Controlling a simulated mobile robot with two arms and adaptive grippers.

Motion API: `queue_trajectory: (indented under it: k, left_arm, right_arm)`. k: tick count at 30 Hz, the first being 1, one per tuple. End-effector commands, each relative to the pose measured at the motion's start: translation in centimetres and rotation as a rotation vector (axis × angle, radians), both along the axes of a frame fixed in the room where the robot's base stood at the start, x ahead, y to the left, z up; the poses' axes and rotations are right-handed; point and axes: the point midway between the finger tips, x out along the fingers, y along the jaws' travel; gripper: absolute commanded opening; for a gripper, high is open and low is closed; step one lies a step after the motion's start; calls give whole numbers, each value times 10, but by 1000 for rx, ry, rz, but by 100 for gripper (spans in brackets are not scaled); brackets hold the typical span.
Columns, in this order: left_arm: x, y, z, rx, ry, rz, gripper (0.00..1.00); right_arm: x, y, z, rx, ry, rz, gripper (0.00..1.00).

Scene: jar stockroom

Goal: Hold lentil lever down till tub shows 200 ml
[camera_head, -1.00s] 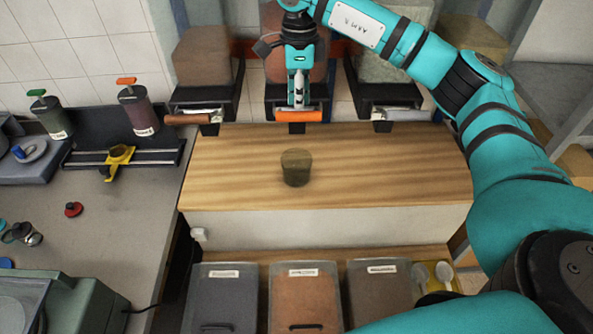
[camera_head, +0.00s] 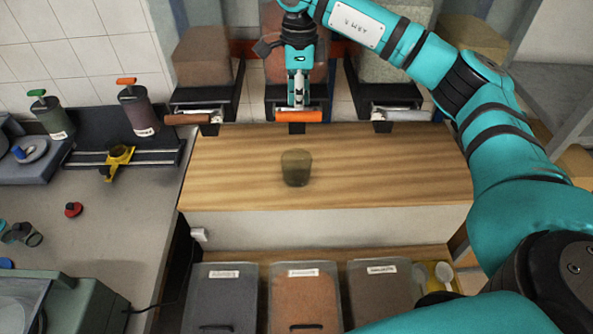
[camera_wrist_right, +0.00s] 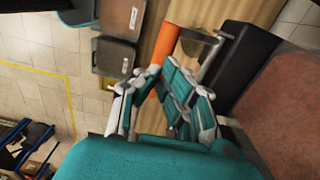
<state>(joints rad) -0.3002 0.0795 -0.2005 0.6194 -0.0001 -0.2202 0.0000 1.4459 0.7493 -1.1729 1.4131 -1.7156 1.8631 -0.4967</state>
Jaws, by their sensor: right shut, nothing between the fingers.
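The lentil lever appears to be the orange handle (camera_head: 300,116) under the middle dispenser, which holds reddish-orange contents (camera_head: 270,70) and is partly hidden by my arm. My right gripper (camera_head: 298,103) points down, shut and empty, with its fingertips at the orange handle's top; whether they touch it I cannot tell. In the right wrist view the gripper (camera_wrist_right: 165,100) is beside the orange handle (camera_wrist_right: 166,52). A small translucent, olive-tinted tub (camera_head: 296,170) stands upright on the wooden counter (camera_head: 390,170), in front of the dispensers. Its level marks are unreadable. My left gripper is out of view.
A left dispenser (camera_head: 203,58) with a brown lever (camera_head: 188,119) and a right dispenser (camera_head: 378,65) with a pale lever (camera_head: 402,115) flank the middle one. Labelled bins (camera_head: 305,300) stand below the counter's front. Small jars (camera_head: 138,110) stand at left. The counter around the tub is clear.

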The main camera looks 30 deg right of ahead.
Motion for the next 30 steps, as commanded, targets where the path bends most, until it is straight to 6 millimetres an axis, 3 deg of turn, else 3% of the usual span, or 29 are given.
queue_trajectory:
  k: [30]
  left_arm:
    - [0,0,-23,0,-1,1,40]
  right_arm:
    - [0,0,-36,-1,0,-1,0]
